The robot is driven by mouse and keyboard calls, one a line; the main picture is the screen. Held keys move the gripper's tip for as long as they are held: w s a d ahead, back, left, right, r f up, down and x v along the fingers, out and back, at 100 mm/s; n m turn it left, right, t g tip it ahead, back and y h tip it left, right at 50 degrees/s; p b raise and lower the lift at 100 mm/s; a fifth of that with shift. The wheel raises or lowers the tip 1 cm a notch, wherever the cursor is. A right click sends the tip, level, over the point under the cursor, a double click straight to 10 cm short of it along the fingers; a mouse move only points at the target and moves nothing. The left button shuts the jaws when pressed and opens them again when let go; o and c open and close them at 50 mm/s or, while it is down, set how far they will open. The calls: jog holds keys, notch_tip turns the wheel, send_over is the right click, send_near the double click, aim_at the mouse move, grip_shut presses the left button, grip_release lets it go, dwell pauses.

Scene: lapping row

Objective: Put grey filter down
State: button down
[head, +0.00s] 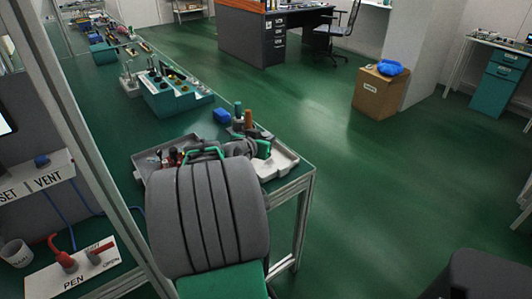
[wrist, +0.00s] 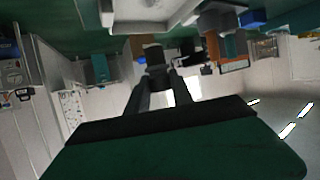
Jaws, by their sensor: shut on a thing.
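My gripper (wrist: 157,78) shows in the wrist view, with its two dark fingers closed on a small dark grey cylindrical piece, the grey filter (wrist: 154,56). The fingers hide part of the filter, and it is dim there. The wrist picture is upside down, with the green bench surface along its top. A grey tray (wrist: 140,18) shows near the held filter at the top of that view, and the filter looks apart from it. In the head view, the grey tray (head: 284,166) lies at the bench's near end. I cannot make out the filter or fingertips clearly there.
A blue block (head: 221,115) and a teal rack (head: 172,101) stand farther back. A cardboard box (head: 377,95) is on the floor.

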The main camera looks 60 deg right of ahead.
jog(key=d+f, duration=0.2)
jog(key=w+d+f, duration=0.1)
jog(key=d+f, duration=0.1)
jog(key=f, duration=0.1)
jog(key=shift+w+d+f, duration=0.1)
jog(key=shift+d+f, duration=0.25)
jog(key=shift+d, duration=0.05)
jog(key=shift+d+f+b, duration=0.15)
jog(key=shift+f+b, duration=0.15)
jog(key=shift+f, duration=1.4)
jog(key=shift+f, duration=0.1)
jog(key=c, duration=1.1)
grip_release()
jog(key=shift+c, duration=0.2)
jog(key=shift+w+r, duration=0.1)
jog(key=shift+r, duration=0.15)
jog(key=v, duration=1.2)
jog(key=shift+f, duration=0.1)
